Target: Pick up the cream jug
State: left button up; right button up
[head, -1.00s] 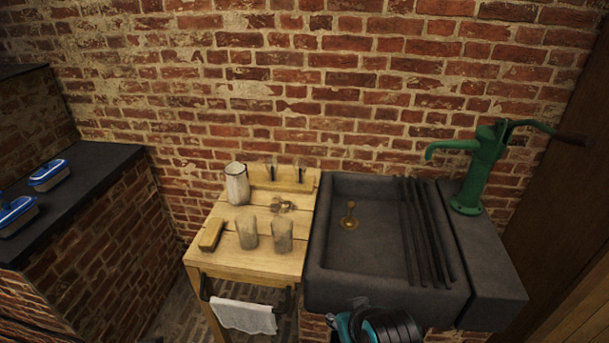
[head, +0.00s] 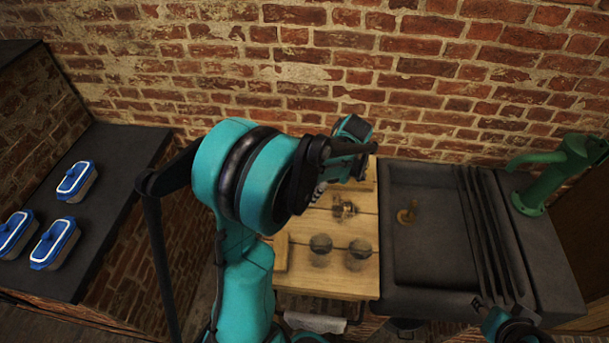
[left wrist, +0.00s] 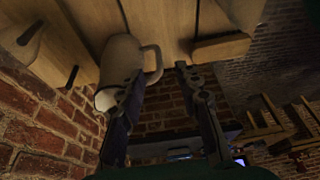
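The cream jug (left wrist: 118,58) is a pale, worn vessel with a loop handle, at the edge of the wooden table in the left wrist view. In the head view my left arm hides it. My left gripper (left wrist: 160,72) has its two fingers spread apart at the jug. One finger overlaps the jug's body in the picture; the other is apart, beyond the handle, which shows between them. I cannot tell whether either finger touches.
The wooden table (head: 330,283) holds two glasses (head: 320,246) (head: 359,249), a wooden block (head: 281,252) and small metal items (head: 344,209). A dark stone sink (head: 420,263) with a green pump (head: 552,175) stands right. Blue-lidded containers (head: 77,180) sit on the left counter.

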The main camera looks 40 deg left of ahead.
pick_arm(q)
jog(key=shift+n, duration=0.5)
jog(key=b+x, duration=0.2)
jog(key=x, duration=0.6)
jog(key=shift+a+r, duration=0.1)
jog(key=shift+a, duration=0.1)
grip_shut()
